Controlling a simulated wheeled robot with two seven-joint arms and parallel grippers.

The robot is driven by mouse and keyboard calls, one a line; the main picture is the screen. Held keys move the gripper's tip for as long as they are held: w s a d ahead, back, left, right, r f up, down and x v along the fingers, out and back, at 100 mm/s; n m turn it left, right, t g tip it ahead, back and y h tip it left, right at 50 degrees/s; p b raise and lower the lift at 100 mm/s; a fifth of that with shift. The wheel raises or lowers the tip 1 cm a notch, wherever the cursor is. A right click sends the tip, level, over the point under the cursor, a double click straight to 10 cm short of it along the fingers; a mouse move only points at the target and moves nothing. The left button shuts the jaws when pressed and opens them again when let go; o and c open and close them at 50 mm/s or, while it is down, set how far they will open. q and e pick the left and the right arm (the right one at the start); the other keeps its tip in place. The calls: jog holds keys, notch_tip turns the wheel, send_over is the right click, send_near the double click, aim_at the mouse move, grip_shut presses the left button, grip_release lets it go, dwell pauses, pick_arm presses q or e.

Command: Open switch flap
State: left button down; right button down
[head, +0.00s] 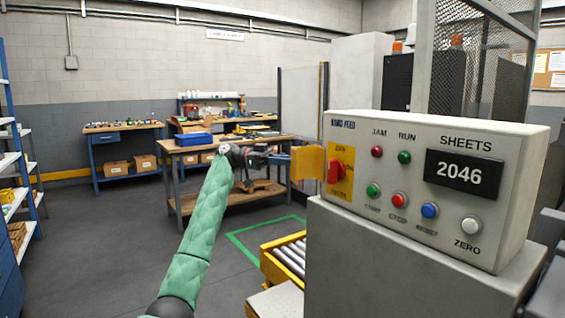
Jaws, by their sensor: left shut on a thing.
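The control box (490,125) stands at the right with a yellow switch plate (341,190) on the left part of its face. A red rotary switch (336,171) sits uncovered on that plate. The yellow switch flap (308,163) stands out from the plate's left side, swung away from the red switch. My left gripper (288,160) reaches in from the left on a green-sleeved arm and is shut on the flap's outer edge. The exact finger contact is small and hard to see. My right gripper is not in view.
The box carries a counter display (463,172) reading 2046, red and green lamps and several push buttons. It rests on a grey cabinet (380,265). A roller conveyor (290,255) lies below the flap. A workbench (225,145) stands behind; the floor at left is clear.

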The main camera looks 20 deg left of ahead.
pick_arm(q)
jog(key=shift+d+f, duration=0.15)
jog(key=shift+d, duration=0.25)
jog(key=c, duration=1.2)
grip_release()
jog(key=shift+c, duration=0.2)
jog(key=a, duration=0.8)
jog(key=shift+s+a, duration=0.2)
jog(key=shift+c, duration=0.4)
